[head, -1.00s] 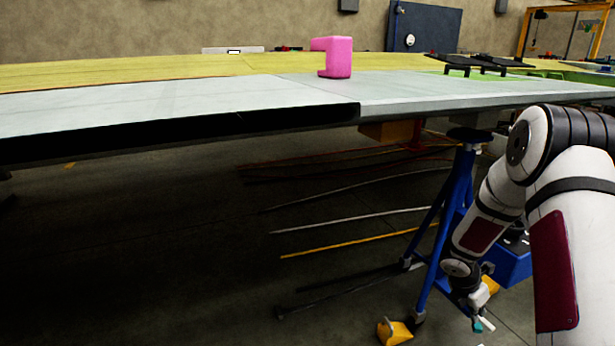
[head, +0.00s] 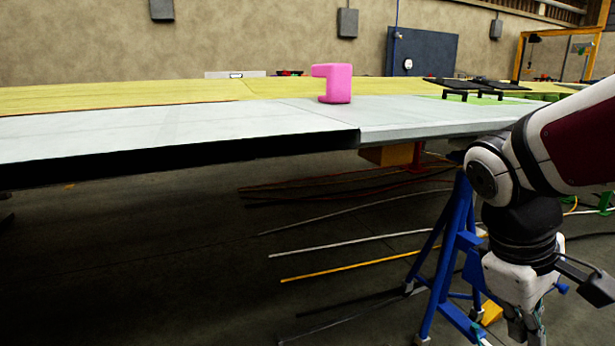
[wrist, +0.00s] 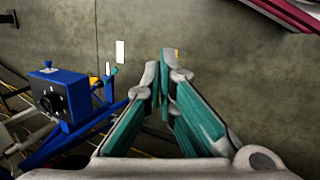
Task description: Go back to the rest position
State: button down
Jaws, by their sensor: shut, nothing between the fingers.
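My gripper (wrist: 163,65) is shut and empty in the wrist view, its teal-padded fingertips together, pointing over bare concrete floor. In the head view my gripper (head: 525,335) hangs at the lower right, partly cut off by the bottom edge. It is below the level of the wing panel (head: 200,125) and to the right of the blue stand (head: 450,250). My arm comes in from the right edge and bends down to it.
A pink block (head: 333,84) stands on the wing panel. Black plates (head: 475,84) lie at its far right. In the wrist view a blue box (wrist: 70,92) on the stand is left of my gripper. Rods (head: 340,262) lie on the floor under the wing.

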jog(key=s+a+m+y, duration=0.45)
jog(key=s+a, duration=0.65)
jog(key=s, duration=0.4)
notch_tip(320, 180, up, 32)
jog(key=t+p, duration=0.4)
jog(key=p, duration=2.5)
jog(key=shift+w+d+f+t+p, duration=0.2)
jog(key=shift+d+t+p, duration=0.05)
jog(key=shift+t+p, duration=0.05)
